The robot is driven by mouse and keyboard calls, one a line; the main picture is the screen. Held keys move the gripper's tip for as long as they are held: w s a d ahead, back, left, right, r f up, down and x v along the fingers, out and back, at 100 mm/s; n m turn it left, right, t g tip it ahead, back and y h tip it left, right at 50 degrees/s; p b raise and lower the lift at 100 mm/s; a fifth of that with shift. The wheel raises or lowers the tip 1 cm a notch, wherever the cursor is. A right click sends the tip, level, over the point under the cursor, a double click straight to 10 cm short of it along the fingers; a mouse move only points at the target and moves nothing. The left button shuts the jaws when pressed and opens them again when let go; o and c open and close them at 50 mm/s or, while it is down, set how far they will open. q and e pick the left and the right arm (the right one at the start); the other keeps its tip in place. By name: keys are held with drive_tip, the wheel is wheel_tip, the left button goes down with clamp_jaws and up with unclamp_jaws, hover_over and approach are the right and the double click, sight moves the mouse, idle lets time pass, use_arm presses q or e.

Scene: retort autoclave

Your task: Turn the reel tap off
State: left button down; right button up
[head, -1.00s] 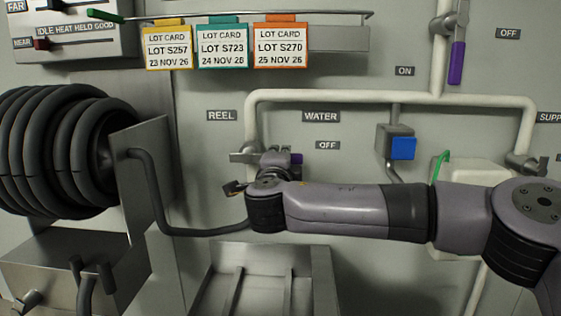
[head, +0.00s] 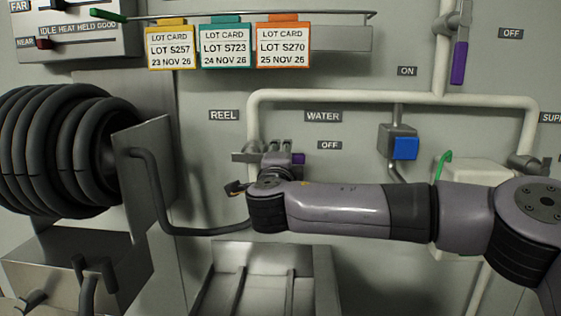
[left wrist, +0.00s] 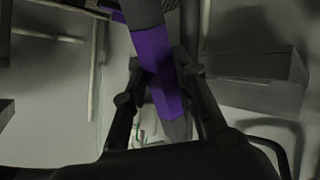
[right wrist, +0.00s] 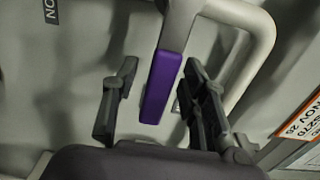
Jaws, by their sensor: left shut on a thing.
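The reel tap sits under the REEL label on the white pipe; its purple handle (head: 298,158) points right, towards the OFF label (head: 329,145). My right gripper (head: 274,160) is at this tap, and my right arm hides part of it. In the right wrist view the purple handle (right wrist: 162,86) lies between the fingers of my right gripper (right wrist: 158,102), with gaps on both sides; it is open. In the left wrist view my left gripper (left wrist: 160,95) is shut on a purple-and-grey bar (left wrist: 152,55). The left gripper is outside the head view.
Three lot cards (head: 227,46) hang from a rail above. Another purple-handled tap (head: 459,62) points down at upper right. A blue-fronted box (head: 404,148) is right of the reel tap. A hose reel (head: 60,150) stands at left, and a metal tray (head: 325,275) below.

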drive_tip(key=s, duration=1.2)
